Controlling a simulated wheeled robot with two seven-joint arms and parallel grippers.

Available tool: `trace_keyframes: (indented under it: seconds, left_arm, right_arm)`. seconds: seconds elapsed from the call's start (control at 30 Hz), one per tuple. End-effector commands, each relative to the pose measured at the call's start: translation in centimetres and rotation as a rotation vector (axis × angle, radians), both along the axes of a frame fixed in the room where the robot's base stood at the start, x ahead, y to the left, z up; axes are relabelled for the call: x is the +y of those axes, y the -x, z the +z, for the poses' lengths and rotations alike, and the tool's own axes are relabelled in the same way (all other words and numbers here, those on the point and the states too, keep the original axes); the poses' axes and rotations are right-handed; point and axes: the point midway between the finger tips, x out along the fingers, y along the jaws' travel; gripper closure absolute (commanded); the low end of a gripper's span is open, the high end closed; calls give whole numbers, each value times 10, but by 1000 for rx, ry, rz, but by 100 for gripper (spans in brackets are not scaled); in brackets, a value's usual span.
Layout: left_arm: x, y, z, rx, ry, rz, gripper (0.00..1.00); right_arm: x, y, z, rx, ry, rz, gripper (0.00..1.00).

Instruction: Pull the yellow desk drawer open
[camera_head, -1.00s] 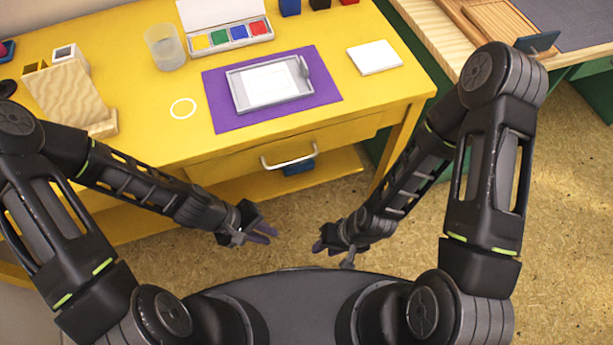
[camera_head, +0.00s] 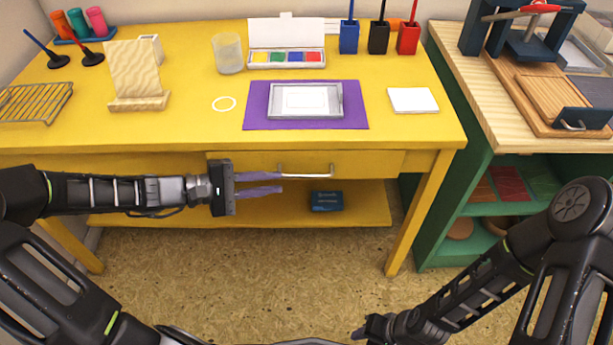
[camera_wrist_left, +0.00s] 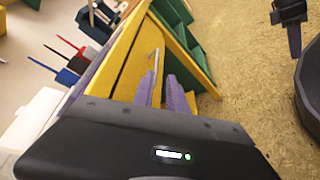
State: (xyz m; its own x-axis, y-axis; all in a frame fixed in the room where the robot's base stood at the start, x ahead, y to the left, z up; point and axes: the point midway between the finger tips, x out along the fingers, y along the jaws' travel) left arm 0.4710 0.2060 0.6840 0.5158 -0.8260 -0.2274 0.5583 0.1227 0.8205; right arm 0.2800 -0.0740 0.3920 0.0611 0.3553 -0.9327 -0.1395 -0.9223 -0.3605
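The yellow desk drawer (camera_head: 375,163) is shut, its front flush under the desktop. Its pale metal bar handle (camera_head: 310,174) runs across the front, and the handle also shows in the left wrist view (camera_wrist_left: 153,62). My left gripper (camera_head: 281,183) is open and empty. Its two purple fingers point right, with their tips close to the handle's left end. In the left wrist view the fingers (camera_wrist_left: 165,75) are apart and the handle lies just beyond their tips; I cannot tell whether they touch. My right gripper (camera_head: 366,330) is low at the bottom edge, its fingers unclear.
The yellow desk (camera_head: 180,105) holds a purple mat (camera_head: 257,112), a glass cup (camera_head: 228,55) and a paint box (camera_head: 287,64). A dark blue box (camera_head: 327,201) lies on the shelf below the drawer. Open floor lies in front.

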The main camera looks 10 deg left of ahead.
Motion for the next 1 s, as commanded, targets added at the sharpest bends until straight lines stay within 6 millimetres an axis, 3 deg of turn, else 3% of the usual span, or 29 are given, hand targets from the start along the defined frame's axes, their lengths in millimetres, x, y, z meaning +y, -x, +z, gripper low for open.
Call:
trace_keyframes:
  seconds: [0.53,1.0]
  left_arm:
    - [1,-3,2,-10,9,8,82]
    - [-52,-36,-12,-11,11,5,82]
  right_arm:
    - [0,0,-3,0,0,0,69]
    - [0,0,-23,1,0,-2,69]
